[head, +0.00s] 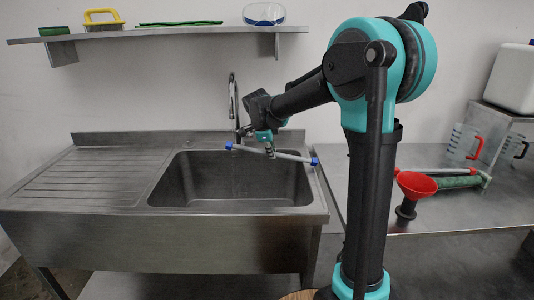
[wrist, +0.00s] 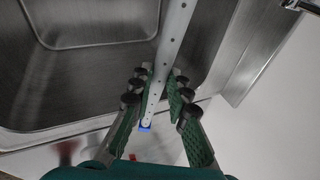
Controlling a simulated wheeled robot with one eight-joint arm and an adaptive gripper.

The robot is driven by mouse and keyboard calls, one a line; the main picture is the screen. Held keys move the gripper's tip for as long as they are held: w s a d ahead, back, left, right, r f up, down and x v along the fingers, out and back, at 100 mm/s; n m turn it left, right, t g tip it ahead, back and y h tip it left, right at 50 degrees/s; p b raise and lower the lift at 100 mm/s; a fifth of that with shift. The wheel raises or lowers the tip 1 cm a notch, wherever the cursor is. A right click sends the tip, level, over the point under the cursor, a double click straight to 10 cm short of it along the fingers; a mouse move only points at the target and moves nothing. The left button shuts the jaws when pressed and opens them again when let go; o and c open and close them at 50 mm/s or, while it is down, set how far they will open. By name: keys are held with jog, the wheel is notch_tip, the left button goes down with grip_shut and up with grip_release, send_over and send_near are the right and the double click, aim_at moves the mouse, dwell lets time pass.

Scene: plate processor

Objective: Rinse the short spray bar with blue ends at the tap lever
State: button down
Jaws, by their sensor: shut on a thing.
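The short spray bar (head: 290,156) is a light grey tube with a blue cap at each end. It lies nearly level above the sink basin, its left end close to the tap (head: 233,100). My gripper (head: 268,149) is shut on the bar between its ends. In the wrist view the bar (wrist: 172,40), with a row of small holes, runs between my fingers (wrist: 160,85), and one blue end (wrist: 145,126) shows near the palm. The tap lever is hard to make out behind my wrist.
The steel sink (head: 175,185) has a ribbed drainboard (head: 85,175) at left. A wall shelf (head: 160,34) hangs above. On the right counter are a red funnel (head: 416,184), a green tube (head: 458,182) and a jug with a red handle (head: 463,141).

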jog(key=shift+s+d, duration=0.35)
jog(key=shift+s, duration=0.5)
jog(key=shift+s+d, duration=0.3)
jog(key=shift+s, duration=0.6)
jog(key=shift+s+d, duration=0.35)
jog(key=shift+s, duration=0.5)
jog(key=s+d+r, duration=0.1)
jog(key=s+r, duration=0.3)
jog(key=shift+s+d, duration=0.35)
